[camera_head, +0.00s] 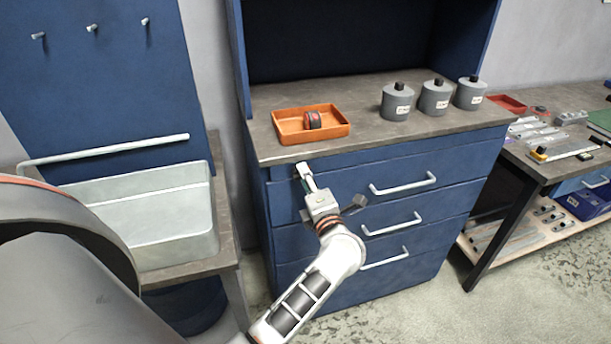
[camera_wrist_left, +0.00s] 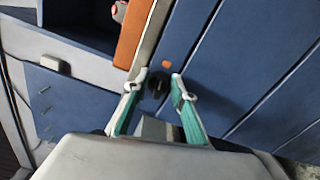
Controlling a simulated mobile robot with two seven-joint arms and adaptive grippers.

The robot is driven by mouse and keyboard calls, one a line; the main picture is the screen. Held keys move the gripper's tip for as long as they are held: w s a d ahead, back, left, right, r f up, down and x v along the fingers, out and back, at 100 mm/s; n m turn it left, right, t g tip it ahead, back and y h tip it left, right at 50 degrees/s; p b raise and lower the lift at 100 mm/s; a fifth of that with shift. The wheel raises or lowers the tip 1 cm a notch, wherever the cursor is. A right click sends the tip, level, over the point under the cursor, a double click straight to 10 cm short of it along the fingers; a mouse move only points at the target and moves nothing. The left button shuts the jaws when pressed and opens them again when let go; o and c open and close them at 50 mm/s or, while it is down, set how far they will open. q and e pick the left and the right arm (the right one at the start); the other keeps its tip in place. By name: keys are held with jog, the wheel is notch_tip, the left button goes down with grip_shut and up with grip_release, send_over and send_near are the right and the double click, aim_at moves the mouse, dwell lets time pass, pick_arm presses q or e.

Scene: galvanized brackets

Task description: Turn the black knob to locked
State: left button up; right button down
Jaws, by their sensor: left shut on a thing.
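The black knob (camera_wrist_left: 155,84) is on the blue front of the drawer cabinet, near its top edge, and shows dark between my left fingers in the left wrist view. A small orange mark (camera_wrist_left: 166,64) is on the panel just beyond it. My left gripper (camera_wrist_left: 160,88) is shut on the knob, one teal-padded finger on either side. In the head view, my left gripper (camera_head: 303,172) reaches the cabinet's upper left corner and hides the knob. The knob's exact angle is too dark to tell. My right gripper is in neither view.
The cabinet's worktop (camera_head: 362,133) bears an orange tray (camera_head: 291,139) with a dark and red item, and three grey canisters (camera_head: 397,103). Drawer handles (camera_head: 403,184) stick out right of the gripper. A pale basin (camera_head: 150,247) stands left. A bench with metal parts stands right.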

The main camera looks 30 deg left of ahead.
pick_arm(q)
jog(key=shift+f+m, duration=0.15)
jog(key=shift+m, duration=0.95)
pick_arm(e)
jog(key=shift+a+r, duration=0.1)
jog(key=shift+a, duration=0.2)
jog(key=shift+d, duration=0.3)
pick_arm(q)
jog(key=o, duration=1.1)
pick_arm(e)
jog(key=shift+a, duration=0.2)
